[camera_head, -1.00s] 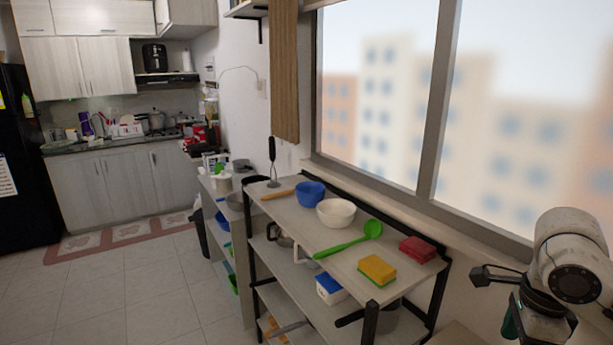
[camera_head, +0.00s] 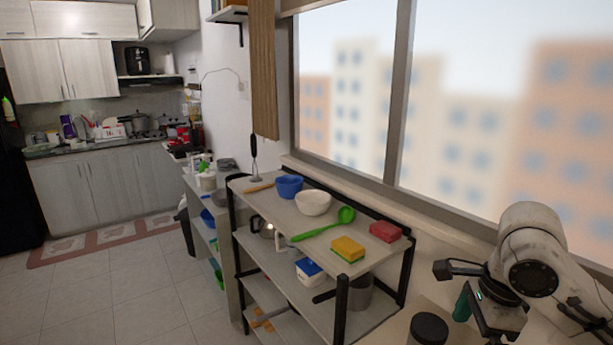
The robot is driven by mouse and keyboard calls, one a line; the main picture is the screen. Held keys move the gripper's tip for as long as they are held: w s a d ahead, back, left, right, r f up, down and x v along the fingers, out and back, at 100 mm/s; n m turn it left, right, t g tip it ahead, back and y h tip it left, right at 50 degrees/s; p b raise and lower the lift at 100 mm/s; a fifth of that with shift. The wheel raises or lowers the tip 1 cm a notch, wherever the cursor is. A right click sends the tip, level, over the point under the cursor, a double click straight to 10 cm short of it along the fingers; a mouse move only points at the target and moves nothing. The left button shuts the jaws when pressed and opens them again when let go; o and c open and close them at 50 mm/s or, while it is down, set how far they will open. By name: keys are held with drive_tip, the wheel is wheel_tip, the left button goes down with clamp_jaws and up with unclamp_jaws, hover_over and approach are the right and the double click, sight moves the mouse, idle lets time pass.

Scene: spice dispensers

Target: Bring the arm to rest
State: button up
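My arm (camera_head: 533,262) shows at the lower right as a white, rounded wrist with a dark round face. A black bracket sticks out from it to the left. My gripper (camera_head: 497,318) is the dark part below the wrist, close to the bottom edge of the picture. Its fingertips are not clearly visible, so I cannot tell whether it is open or shut. A green object (camera_head: 462,304) shows just left of the gripper. I cannot tell whether they touch.
A dark-topped jar (camera_head: 428,328) stands at the bottom, left of my gripper. A shelf rack (camera_head: 273,212) holds a blue bowl (camera_head: 289,186), a white bowl (camera_head: 313,203), a green spoon (camera_head: 322,227), a yellow sponge (camera_head: 348,247) and a red sponge (camera_head: 385,231). Tiled floor (camera_head: 120,290) lies free at left.

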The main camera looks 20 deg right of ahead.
drive_tip(key=w+a+f+n+t+y+b, duration=0.1)
drive_tip(key=w+a+n+t+y, duration=0.15)
drive_tip(key=a, duration=0.35)
drive_tip(key=w+a+f+n+t+y, duration=0.1)
drive_tip(key=w+a+n, duration=0.2)
drive_tip(key=a+n, duration=0.15)
drive_tip(key=s+a+f+n+b, duration=0.25)
drive_tip(key=a+f+n, duration=0.25)
drive_tip(key=a+f, duration=0.3)
drive_tip(key=s+d+f+n+g+h, duration=0.15)
drive_tip(key=s+f+n, duration=0.35)
drive_tip(key=s+f, duration=0.85)
drive_tip(key=s+d+f+n+g+h, duration=0.1)
drive_tip(key=s+d+f+n, duration=0.1)
drive_tip(key=s, duration=0.4)
drive_tip(key=s+d+f+n+g+h+b, duration=0.1)
drive_tip(key=s+d+f+n+h, duration=0.1)
drive_tip(key=s+d+f+n, duration=0.1)
drive_tip(key=s+d+f, duration=0.1)
drive_tip(key=s+d, duration=0.1)
drive_tip(key=s, duration=0.1)
drive_tip(key=shift+f, duration=0.35)
drive_tip(key=shift+s, duration=0.1)
